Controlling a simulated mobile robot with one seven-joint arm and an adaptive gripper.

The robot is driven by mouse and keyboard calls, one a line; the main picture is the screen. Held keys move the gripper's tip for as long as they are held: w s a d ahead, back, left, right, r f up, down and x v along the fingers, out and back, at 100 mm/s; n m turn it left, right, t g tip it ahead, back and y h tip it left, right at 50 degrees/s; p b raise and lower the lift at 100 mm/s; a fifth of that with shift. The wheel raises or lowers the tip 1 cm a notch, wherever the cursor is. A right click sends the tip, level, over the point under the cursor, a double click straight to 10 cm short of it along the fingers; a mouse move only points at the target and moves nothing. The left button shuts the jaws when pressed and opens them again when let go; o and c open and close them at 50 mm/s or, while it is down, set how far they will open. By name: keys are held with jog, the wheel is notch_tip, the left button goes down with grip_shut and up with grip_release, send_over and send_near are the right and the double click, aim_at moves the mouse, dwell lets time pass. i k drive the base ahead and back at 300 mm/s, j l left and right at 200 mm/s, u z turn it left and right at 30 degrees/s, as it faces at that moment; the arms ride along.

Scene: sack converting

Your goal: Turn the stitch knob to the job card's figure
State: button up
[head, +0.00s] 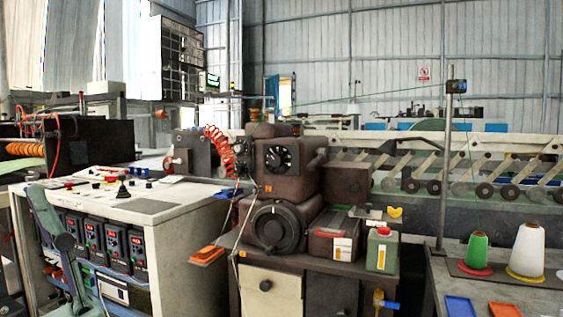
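A black round knob with pale marks around it (277,158) is on the front of the brown sewing machine head (306,180). It looks like the stitch knob, but its figures and setting are too small to read. A larger dark handwheel (278,228) is below it. I cannot pick out the job card for certain. A small white label (342,249) is on the box at the machine's right, its print unreadable. A grey-green jointed link, seemingly my arm, stands at the lower left, well away from the knob. My gripper does not show.
A control console (180,210) with buttons and displays stands left of the machine. A red coiled hose (218,146) hangs beside the head. A green bottle (382,250) stands at the right. Thread cones, green (477,250) and white (527,250), stand on the right table.

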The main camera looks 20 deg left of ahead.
aim_at(276, 160)
jog(key=i+l+z, duration=0.5)
jog(key=l+u, duration=0.15)
jog(key=u, duration=1.35)
